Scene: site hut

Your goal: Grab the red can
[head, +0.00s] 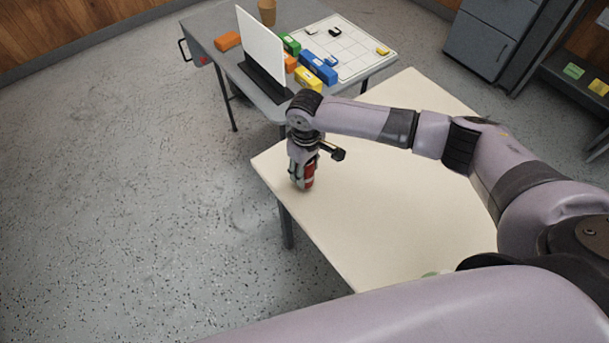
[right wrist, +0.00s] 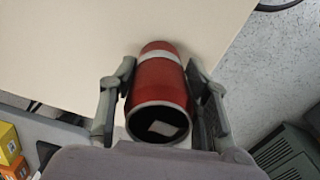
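The red can (head: 308,178) is near the left corner of the cream table, inside my right gripper (head: 303,172). In the right wrist view the red can (right wrist: 160,82) has a pale band and a dark end with a small white patch facing the camera. The right gripper's two fingers (right wrist: 160,88) lie along both sides of the can and appear to touch it, so it looks shut on the can. The fingers hide part of the can in the head view. I cannot tell whether its base touches the table. My left gripper is not in view.
The cream table (head: 385,210) is mostly bare. A greenish thing (head: 430,274) is partly hidden by my arm. Behind stands a grey table (head: 212,25) with a white upright panel (head: 260,42), coloured blocks (head: 317,68) and a whiteboard (head: 345,50). Floor is clear at left.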

